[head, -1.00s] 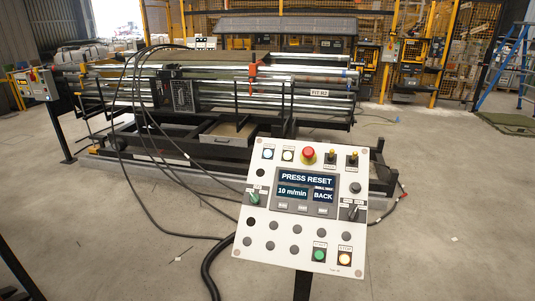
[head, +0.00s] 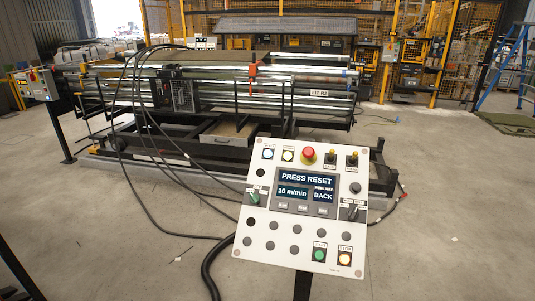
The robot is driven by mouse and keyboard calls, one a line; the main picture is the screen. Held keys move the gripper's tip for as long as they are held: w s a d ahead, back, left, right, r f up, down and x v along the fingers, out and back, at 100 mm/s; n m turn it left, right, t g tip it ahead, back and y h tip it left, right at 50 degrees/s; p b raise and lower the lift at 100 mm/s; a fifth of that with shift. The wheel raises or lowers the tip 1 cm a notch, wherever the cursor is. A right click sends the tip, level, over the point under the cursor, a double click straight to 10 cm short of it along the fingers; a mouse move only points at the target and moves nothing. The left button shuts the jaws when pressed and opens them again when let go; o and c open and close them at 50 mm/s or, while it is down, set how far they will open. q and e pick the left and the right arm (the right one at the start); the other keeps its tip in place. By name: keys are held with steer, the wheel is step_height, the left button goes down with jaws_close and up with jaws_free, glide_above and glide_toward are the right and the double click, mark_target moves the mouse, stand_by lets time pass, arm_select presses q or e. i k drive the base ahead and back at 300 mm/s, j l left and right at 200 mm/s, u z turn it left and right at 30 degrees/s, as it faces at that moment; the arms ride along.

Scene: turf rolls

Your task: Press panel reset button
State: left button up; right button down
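The white control panel (head: 258,232) stands on a dark post in the front middle of the head view, tilted slightly. Its screen (head: 307,190) reads "PRESS RESET", "10 m/min" and "BACK". A red mushroom button (head: 309,153) is at the top. Two small lit buttons, a bluish-white one (head: 268,154) and a pale one (head: 288,156), are at upper left. A green button (head: 319,254) and a pale amber-lit button (head: 344,258) are at lower right. Their small labels are too blurred to read surely. Neither of my grippers shows.
A long roller machine (head: 210,90) stands behind the panel, with black cables (head: 140,120) hanging to the floor. A smaller post-mounted box (head: 46,84) is at the left. Yellow fencing and a blue ladder (head: 503,65) are at the back. Concrete floor on the right is mostly clear.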

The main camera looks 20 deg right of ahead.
mark_target(268, 153)
steer(key=z, duration=1.2)
steer(key=i+j, duration=0.15)
steer(key=j, duration=0.2)
steer(key=i+j, duration=0.15)
steer(key=j, duration=0.15)
steer(key=i+j, duration=0.2)
steer(key=j, duration=0.15)
steer(key=i+j, duration=0.15)
steer(key=j, duration=0.15)
steer(key=i+j, duration=0.15)
steer(key=j, duration=0.2)
